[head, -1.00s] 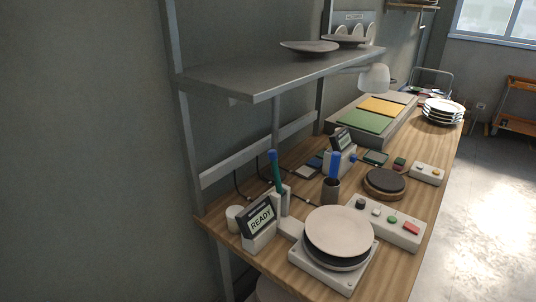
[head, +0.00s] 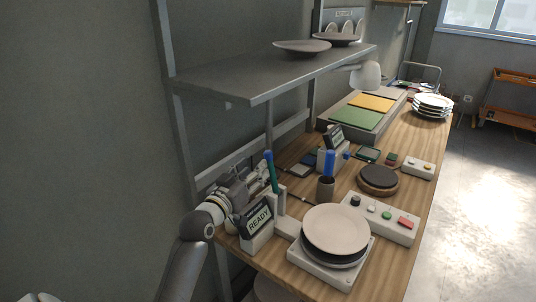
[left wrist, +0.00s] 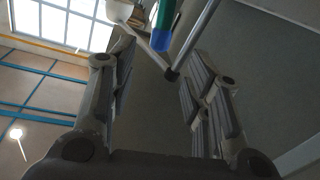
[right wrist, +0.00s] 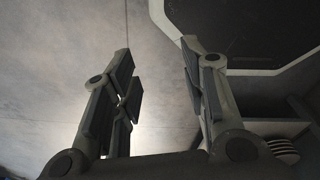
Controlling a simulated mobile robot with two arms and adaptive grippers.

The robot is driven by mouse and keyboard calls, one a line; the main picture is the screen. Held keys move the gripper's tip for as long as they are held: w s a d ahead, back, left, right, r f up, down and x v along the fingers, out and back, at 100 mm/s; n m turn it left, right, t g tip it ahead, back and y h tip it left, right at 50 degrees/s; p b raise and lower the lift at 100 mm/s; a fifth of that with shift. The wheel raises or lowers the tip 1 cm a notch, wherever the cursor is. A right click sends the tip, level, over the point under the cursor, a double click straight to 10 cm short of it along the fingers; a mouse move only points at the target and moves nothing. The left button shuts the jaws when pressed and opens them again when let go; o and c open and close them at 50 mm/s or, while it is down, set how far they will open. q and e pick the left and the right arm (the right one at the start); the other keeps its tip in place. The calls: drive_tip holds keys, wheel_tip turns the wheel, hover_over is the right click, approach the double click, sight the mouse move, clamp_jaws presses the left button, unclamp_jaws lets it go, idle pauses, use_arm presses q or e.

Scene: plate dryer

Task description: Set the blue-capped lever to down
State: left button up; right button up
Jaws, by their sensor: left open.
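The blue-capped lever has a blue tip (head: 268,155) on a teal-green shaft (head: 273,178), standing nearly upright from a pale base behind the READY display (head: 258,220). My left gripper (head: 262,181) is beside the lever on its left, with its fingers close to the shaft. In the left wrist view the blue cap (left wrist: 161,41) shows beyond the spread, empty fingers (left wrist: 160,62). I cannot tell if anything touches. My right gripper (right wrist: 158,62) shows only in its wrist view, open and empty, away from the lever.
A scale-like stand with stacked plates (head: 335,230) is right of the display. A button box (head: 380,218), a dark cup (head: 326,188) and a round wooden-based pad (head: 378,179) are farther right. A metal shelf (head: 270,75) overhangs the back of the table.

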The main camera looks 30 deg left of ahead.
sight(266, 157)
use_arm(q)
drive_tip(key=w, duration=0.3)
drive_tip(key=w+p, duration=0.1)
drive_tip(key=w, duration=0.2)
drive_tip(key=w+p, duration=0.1)
drive_tip(key=w, duration=0.2)
drive_tip(key=shift+w+a+f, duration=0.15)
drive_tip(key=shift+w+a, duration=0.1)
drive_tip(key=shift+a, duration=0.15)
use_arm(e)
drive_tip(key=shift+s+d+r, duration=0.1)
drive_tip(key=shift+d+r, duration=0.2)
drive_tip(key=shift+r, duration=0.25)
drive_tip(key=shift+d+r, duration=0.3)
drive_tip(key=shift+r, duration=0.25)
use_arm(q)
drive_tip(key=c, duration=0.9)
clamp_jaws()
use_arm(e)
drive_tip(key=shift+a, duration=0.15)
drive_tip(key=shift+a, duration=0.1)
